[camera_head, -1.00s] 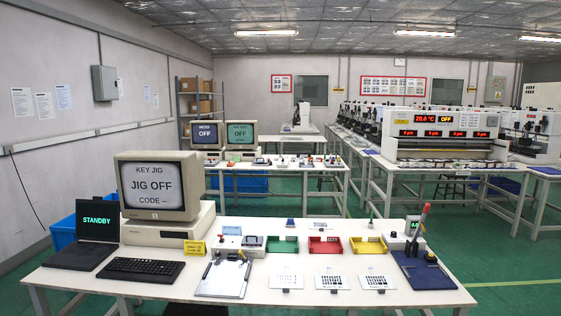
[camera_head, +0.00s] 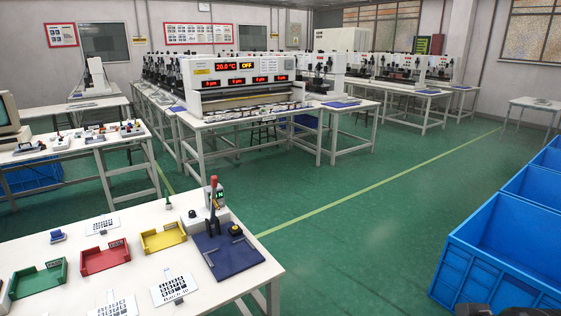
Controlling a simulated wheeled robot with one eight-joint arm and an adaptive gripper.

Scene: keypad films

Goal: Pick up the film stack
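White sheets with dark keypad patterns lie on the near white table (camera_head: 215,292). One keypad sheet (camera_head: 174,288) lies in front of the yellow tray, and another sheet (camera_head: 115,306) is to its left, cut by the bottom edge. A third, smaller sheet (camera_head: 102,226) lies behind the trays. I cannot tell which of these, if any, is the film stack. My gripper is not recognisable in view. A dark shape at the bottom right edge is too cut off to identify.
Green (camera_head: 38,279), red (camera_head: 105,257) and yellow (camera_head: 163,237) trays stand in a row. A blue mat with a red-handled press (camera_head: 213,205) is at the table's right end. Blue bins (camera_head: 500,250) stand at right. Green floor between is open.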

